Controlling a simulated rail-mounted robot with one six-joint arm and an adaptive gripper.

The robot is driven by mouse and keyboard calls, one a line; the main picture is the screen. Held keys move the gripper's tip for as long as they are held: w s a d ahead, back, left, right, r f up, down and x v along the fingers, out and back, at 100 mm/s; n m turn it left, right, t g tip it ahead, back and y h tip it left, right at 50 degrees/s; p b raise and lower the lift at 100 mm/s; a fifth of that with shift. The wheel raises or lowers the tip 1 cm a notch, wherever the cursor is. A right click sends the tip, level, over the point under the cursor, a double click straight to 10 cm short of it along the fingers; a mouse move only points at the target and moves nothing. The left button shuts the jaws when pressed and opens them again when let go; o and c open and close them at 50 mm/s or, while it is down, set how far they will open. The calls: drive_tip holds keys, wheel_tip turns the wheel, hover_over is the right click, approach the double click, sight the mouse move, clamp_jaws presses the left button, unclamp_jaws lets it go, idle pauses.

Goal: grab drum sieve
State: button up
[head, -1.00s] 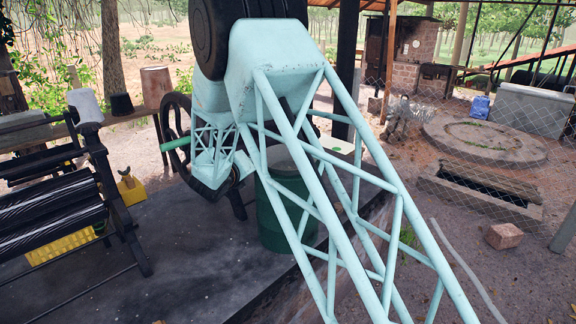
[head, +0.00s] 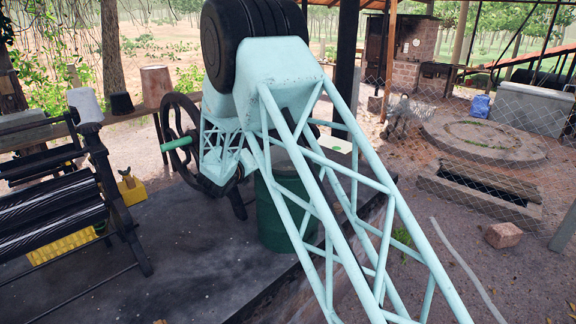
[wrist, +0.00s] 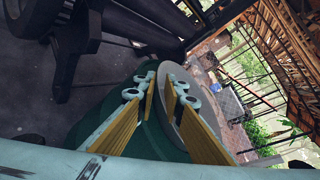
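The green drum (head: 280,220) stands on the dark platform, partly hidden behind my arm's lattice. Its round greyish top shows in the wrist view as a pale grey disc (wrist: 214,116) set against the green body; this looks like the drum sieve, though its edge detail is unclear. My gripper (wrist: 163,88) shows in the wrist view with its two yellow-padded fingers apart. The right finger overlaps the grey disc and the left one is over the green side, near the disc's rim. No hold on it shows, and contact cannot be told. The fingers are not distinguishable in the head view.
A roller machine with a dark handwheel (head: 182,140) and green handle stands beside the drum. Another black slatted frame (head: 50,215) and a yellow crate (head: 60,246) are at the left. The platform's front area is clear. A wire fence is at the right.

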drive_tip(key=shift+p+x, duration=0.3)
drive_tip(key=shift+x, duration=1.45)
drive_tip(key=shift+a, duration=0.1)
clamp_jaws()
drive_tip(key=shift+r, duration=0.1)
